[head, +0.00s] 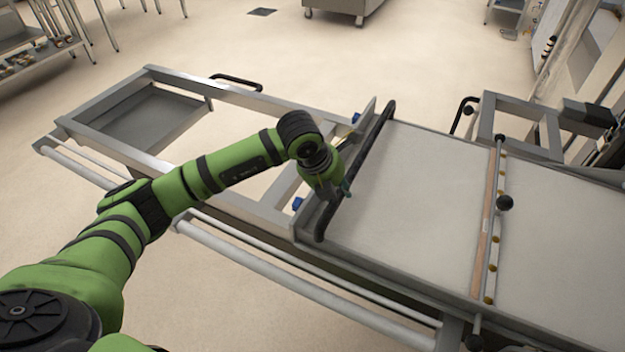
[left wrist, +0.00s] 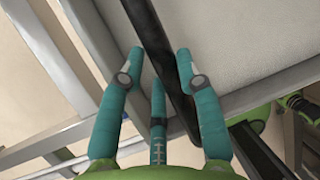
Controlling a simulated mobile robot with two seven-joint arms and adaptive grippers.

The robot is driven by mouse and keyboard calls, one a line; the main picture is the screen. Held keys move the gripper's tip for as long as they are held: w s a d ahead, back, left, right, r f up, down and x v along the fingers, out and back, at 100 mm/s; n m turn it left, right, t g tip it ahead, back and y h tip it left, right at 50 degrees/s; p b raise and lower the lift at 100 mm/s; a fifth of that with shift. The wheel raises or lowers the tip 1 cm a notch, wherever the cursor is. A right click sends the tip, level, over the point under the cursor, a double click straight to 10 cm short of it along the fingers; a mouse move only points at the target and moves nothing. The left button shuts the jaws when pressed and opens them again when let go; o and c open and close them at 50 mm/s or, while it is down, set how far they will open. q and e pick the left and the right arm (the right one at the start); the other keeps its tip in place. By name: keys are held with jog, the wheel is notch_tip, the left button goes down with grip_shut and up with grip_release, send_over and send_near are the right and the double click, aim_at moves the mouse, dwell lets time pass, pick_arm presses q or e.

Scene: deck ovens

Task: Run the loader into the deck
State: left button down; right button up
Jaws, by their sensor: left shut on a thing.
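The loader is a long metal frame (head: 245,97) with a pale, flat belt (head: 415,185) on its right part in the head view. A black handle bar (head: 372,145) runs across the near-left end of the belt. My left gripper (head: 340,190) is at the lower half of this bar, shut on it. In the left wrist view its teal fingers (left wrist: 158,75) stand on both sides of the dark bar (left wrist: 165,60). The fingertips are partly hidden by the arm in the head view. My right gripper is not in view.
A cross rod with a black knob (head: 504,202) lies over the belt at the right. A metal frame with black handles (head: 520,125) stands at the far right. Pale rails (head: 260,265) run along the near side. Open floor (head: 300,60) lies behind the loader.

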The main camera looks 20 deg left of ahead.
pick_arm(q)
jog(key=shift+s+d+r, duration=0.1)
jog(key=shift+d, duration=1.2)
jog(key=shift+s+d, duration=0.1)
jog(key=shift+d, duration=1.2)
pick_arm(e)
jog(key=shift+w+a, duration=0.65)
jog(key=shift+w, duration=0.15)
pick_arm(q)
jog(key=c, duration=0.9)
grip_release()
jog(key=shift+d, duration=0.1)
jog(key=shift+o, duration=0.3)
jog(key=shift+s+r, duration=0.1)
jog(key=shift+r, duration=0.1)
jog(key=v, duration=1.1)
jog(key=shift+a+r, duration=0.2)
jog(key=shift+a, duration=0.05)
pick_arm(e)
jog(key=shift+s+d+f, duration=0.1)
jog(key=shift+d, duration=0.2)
